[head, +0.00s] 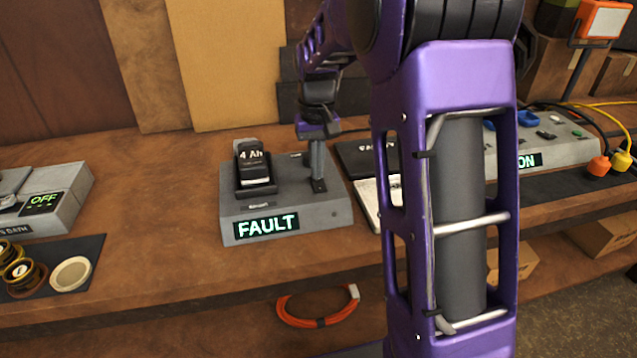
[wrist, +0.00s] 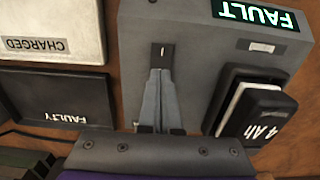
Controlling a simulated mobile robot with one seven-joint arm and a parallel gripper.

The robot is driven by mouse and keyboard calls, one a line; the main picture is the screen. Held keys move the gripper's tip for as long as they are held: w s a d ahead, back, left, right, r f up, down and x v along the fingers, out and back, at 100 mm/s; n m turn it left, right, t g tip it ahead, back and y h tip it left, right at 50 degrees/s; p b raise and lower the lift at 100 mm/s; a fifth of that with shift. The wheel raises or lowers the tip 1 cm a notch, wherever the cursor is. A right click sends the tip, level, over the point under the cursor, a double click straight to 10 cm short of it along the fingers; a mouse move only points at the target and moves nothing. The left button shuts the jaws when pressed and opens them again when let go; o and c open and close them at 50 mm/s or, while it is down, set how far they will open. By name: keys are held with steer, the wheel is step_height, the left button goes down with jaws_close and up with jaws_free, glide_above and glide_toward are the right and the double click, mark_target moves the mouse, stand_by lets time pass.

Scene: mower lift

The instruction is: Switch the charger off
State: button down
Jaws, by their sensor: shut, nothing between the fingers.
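The grey charger (head: 235,212) stands on the bench in the head view, its display (head: 266,225) reading FAULT. It also shows upside down in the wrist view (wrist: 190,18). A black battery marked 4 Ah (head: 253,164) sits in its slot, also seen in the wrist view (wrist: 258,108). My gripper (head: 318,183) points down over the charger's right side, shut and empty. In the wrist view its fingertips (wrist: 161,74) are just beside a small dark switch (wrist: 162,51) with a light mark. I cannot tell whether they touch it.
Right of the charger lie a black FAULTY tray (wrist: 60,98) and a pale CHARGED tray (wrist: 50,20). A grey unit showing OFF (head: 62,205) stands at left. Another unit with cables (head: 545,140) stands at right. My arm hides part of the bench.

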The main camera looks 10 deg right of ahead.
steer(key=shift+f, duration=0.25)
step_height(320, 180, up, 7)
steer(key=p, duration=0.6)
steer(key=shift+r, duration=0.1)
stand_by(0.6)
